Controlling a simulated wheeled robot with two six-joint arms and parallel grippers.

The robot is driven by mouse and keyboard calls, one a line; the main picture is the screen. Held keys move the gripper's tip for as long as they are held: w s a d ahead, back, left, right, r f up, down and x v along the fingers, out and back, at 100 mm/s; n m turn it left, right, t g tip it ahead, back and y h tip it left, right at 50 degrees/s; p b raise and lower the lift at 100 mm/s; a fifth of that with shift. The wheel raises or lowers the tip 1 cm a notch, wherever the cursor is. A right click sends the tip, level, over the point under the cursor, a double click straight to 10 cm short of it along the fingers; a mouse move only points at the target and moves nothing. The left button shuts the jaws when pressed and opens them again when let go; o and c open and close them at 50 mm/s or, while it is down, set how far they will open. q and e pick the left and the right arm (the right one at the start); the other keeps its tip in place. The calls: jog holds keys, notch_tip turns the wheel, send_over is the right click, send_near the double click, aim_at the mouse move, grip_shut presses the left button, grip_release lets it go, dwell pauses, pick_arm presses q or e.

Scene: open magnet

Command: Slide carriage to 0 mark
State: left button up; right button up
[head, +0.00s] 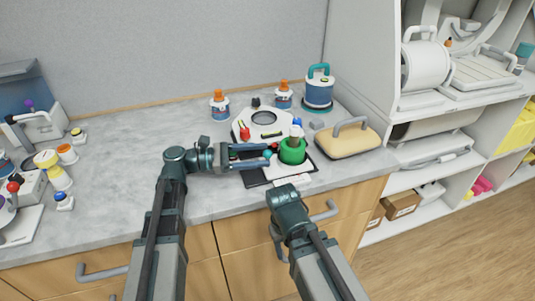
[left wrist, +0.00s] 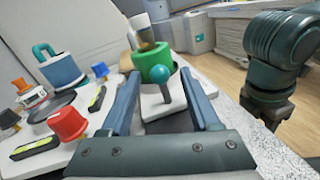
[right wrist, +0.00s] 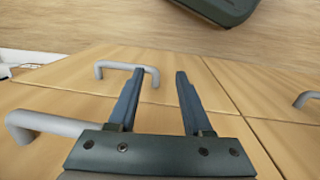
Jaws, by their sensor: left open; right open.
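The carriage, a white block (left wrist: 152,105) with a teal ball knob (left wrist: 162,76) on a post, sits on a dark track in the left wrist view. A green round holder (head: 293,152) stands on it, with a pale-topped vial (left wrist: 141,28) in it. My left gripper (head: 268,155) is open, its fingers on either side of the knob; I cannot tell whether they touch it. The knob also shows by the fingertips in the head view (head: 267,154). My right gripper (right wrist: 155,75) is open and empty in front of the wooden drawers. No 0 mark is readable.
A white device (head: 264,118) with a red knob (left wrist: 67,121) stands behind the track. A beige handled block (head: 346,141) is to the right. Orange-capped jars (head: 220,106) and a blue container (head: 319,93) stand behind.

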pick_arm(q)
jog(key=shift+w+d, duration=0.15)
jog(key=shift+d, duration=1.2)
grip_shut()
dwell(0.5)
